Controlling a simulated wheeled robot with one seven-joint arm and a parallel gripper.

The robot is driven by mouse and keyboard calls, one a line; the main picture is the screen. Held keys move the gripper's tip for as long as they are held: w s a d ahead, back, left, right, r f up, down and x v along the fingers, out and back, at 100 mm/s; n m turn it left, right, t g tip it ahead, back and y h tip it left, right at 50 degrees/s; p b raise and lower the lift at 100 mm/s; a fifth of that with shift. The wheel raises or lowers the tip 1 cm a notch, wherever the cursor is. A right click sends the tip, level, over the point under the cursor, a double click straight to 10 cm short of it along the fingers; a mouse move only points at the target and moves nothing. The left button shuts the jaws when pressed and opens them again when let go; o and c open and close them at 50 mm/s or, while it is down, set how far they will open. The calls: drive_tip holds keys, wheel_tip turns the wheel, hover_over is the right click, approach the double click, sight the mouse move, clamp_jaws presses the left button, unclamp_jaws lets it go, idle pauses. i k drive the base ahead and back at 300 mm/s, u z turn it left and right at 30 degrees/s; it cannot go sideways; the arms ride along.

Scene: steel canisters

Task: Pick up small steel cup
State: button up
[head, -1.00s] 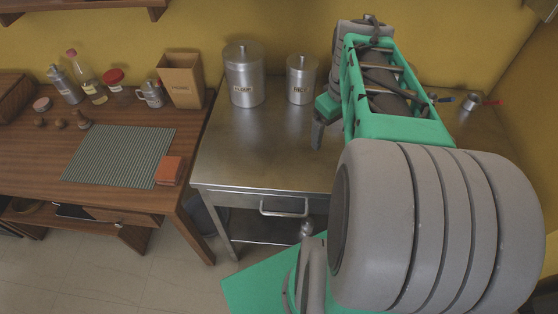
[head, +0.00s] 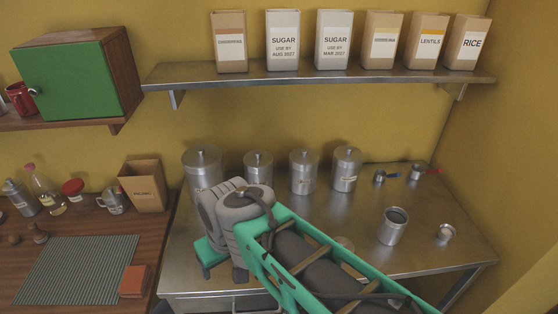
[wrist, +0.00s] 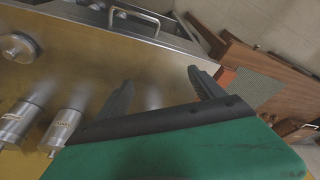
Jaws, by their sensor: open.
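A small steel cup-like piece (head: 445,234) stands on the right part of the steel table (head: 455,258), right of a larger open steel canister (head: 392,226). Two other small steel cups stand behind, one with a blue handle (head: 380,178) and one with a red handle (head: 416,173). I cannot tell which cup is meant. My gripper (wrist: 160,75) is open and empty above the table in the wrist view, pointing toward its front edge. In the head view my arm partly hides it, left of all these cups and well apart from them.
Several lidded canisters (head: 303,172) line the table's back; canisters (wrist: 62,130) and a round steel lid (wrist: 18,47) also show in the wrist view. A shelf (head: 320,77) with paper bags hangs above. A wooden counter (head: 158,235) adjoins on the left.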

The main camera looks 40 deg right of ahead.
sight(445, 232)
drive_tip(key=z, duration=0.2)
drive_tip(key=k, duration=0.8)
drive_tip(key=z, duration=0.85)
drive_tip(key=i, duration=0.4)
drive_tip(key=z, duration=0.05)
